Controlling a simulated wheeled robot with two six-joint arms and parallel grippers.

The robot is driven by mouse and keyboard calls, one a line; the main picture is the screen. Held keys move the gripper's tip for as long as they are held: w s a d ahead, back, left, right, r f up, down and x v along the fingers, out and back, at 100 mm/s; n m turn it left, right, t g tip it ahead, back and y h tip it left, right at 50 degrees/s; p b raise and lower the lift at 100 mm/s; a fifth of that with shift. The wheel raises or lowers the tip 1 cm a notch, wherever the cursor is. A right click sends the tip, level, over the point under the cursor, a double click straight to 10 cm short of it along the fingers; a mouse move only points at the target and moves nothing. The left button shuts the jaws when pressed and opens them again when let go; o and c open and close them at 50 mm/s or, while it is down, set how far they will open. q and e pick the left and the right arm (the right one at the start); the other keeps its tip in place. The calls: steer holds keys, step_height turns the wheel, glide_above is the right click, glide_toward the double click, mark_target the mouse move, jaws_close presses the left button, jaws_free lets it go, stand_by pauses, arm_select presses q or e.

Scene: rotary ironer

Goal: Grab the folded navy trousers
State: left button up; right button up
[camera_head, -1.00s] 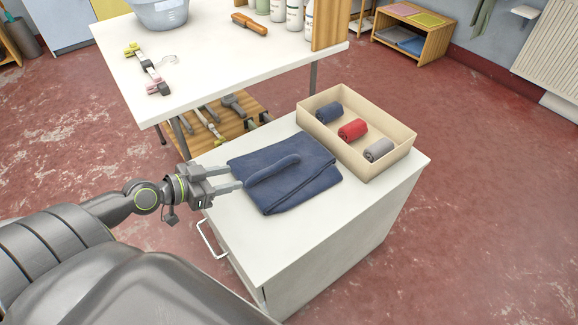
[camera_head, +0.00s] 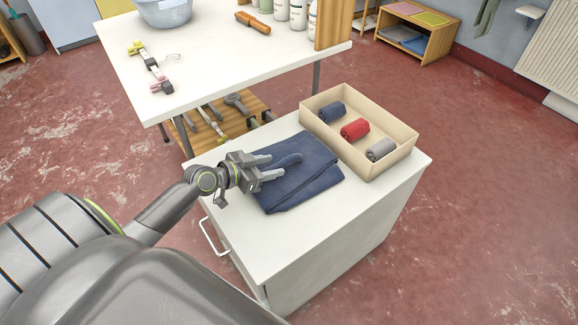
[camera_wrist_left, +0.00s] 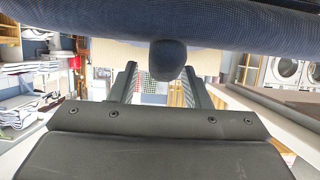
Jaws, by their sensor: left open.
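The folded navy trousers (camera_head: 312,180) lie flat on the white cabinet top, with a rounded raised roll along their upper face. My left gripper (camera_head: 276,166) is open over their left part, its two fingers pointing right on either side of the roll's near end. In the left wrist view the roll's rounded end (camera_wrist_left: 167,60) shows between the two fingers (camera_wrist_left: 160,85), and navy cloth spans the top of the picture. I cannot tell whether the fingers touch the cloth. My right gripper is not in view.
A cream box (camera_head: 390,163) with navy, red and grey rolls stands behind the trousers on the white cabinet (camera_head: 290,235). A white table (camera_head: 215,62) with a basin, bottles and a brush stands beyond. The cabinet top's front part is clear.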

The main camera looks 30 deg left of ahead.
mark_target(289, 165)
arm_select(q)
steer(key=shift+x, duration=1.5)
steer(key=shift+r, duration=0.15)
jaws_close()
